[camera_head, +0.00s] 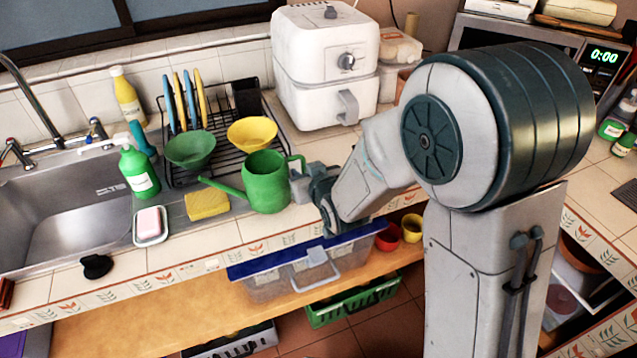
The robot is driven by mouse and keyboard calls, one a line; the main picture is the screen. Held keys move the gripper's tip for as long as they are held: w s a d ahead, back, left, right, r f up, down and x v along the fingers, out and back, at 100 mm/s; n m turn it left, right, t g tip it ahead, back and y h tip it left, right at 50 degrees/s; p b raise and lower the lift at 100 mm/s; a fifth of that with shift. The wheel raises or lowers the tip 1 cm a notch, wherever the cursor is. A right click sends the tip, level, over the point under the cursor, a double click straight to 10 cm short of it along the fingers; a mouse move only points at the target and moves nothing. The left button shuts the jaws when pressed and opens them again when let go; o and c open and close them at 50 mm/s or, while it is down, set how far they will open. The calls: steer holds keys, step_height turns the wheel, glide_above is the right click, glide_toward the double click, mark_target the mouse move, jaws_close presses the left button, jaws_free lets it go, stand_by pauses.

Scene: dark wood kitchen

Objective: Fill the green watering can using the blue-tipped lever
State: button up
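The green watering can (265,183) is upright at the counter's front, right of the sink, in front of the dish rack. Its spout points left and its handle is on the right. My gripper (301,183) is at the handle side of the can. The fingers are partly hidden, so I cannot tell whether they are closed on the handle. The tap (36,95) stands behind the sink (75,215) at the far left. A lever with a blue tip (95,123) is right of the spout base; a red-tipped lever (12,143) is on the left.
A green soap bottle (138,175), yellow sponge (207,205) and pink soap on a dish (150,222) lie between sink and can. The dish rack (225,150) holds bowls and plates. A white air fryer (325,65) stands behind my arm.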

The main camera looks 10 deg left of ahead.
steer(key=v, duration=0.6)
steer(key=shift+s+d+r, duration=0.15)
steer(key=shift+s, duration=0.15)
steer(key=shift+s+d+b, duration=0.2)
steer(key=shift+s+b, duration=0.15)
steer(key=shift+b, duration=0.4)
steer(key=b, duration=0.3)
steer(key=shift+s+d+r, duration=0.2)
steer(key=shift+s+d, duration=0.05)
steer(key=shift+s, duration=0.15)
steer(key=shift+b+v, duration=0.9)
steer(key=shift+b, duration=0.25)
steer(key=shift+r, duration=0.1)
